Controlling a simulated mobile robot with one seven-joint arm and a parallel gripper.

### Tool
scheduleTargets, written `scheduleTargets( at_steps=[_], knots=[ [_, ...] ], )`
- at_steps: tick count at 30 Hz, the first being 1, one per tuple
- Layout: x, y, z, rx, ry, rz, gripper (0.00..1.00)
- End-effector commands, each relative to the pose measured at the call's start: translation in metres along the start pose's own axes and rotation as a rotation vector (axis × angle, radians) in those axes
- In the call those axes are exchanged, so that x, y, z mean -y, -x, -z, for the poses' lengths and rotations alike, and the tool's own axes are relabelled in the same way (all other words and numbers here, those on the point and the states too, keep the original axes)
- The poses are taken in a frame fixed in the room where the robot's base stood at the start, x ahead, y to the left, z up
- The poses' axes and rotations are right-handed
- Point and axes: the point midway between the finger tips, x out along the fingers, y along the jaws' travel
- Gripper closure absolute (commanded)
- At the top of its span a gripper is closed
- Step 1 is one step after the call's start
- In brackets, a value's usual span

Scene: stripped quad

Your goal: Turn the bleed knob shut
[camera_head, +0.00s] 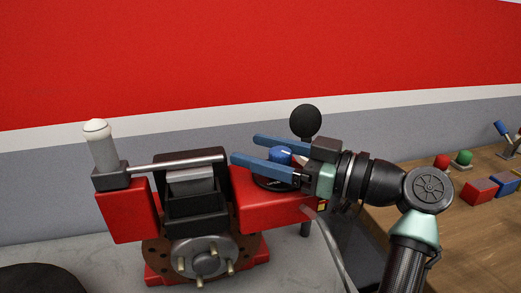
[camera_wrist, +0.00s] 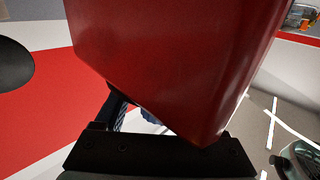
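A blue knob (camera_head: 279,154) stands on a black round base (camera_head: 266,184) on top of the red housing (camera_head: 262,208) in the head view. My gripper (camera_head: 243,149) reaches in from the right with its two blue fingers spread wide. In the picture, one finger passes behind the knob and the other in front, partly hiding its base. I cannot tell whether either finger touches it. A small red part shows between the knob and my palm. In the wrist view a large red shape (camera_wrist: 165,60) hides most of the fingers, and only a scrap of blue (camera_wrist: 150,117) shows below it.
A black ball (camera_head: 306,120) stands just behind my gripper. A white-capped cylinder (camera_head: 101,147), a metal rod (camera_head: 177,164) and a hub with studs (camera_head: 205,257) are to the left. A wooden table (camera_head: 450,222) with red, green and blue pieces is at right.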

Motion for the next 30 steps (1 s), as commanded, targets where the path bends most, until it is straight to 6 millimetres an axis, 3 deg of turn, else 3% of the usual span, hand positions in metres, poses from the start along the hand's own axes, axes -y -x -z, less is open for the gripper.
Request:
scheduleTargets(
  at_steps=[8,21,30],
  knots=[
    [-0.001,0.008,0.0,0.0,-0.001,-0.002,0.28],
    [-0.001,0.098,0.0,-0.001,0.0,-0.004,0.28],
    [0.0,0.129,0.0,0.0,0.001,0.0,0.28]
  ],
)
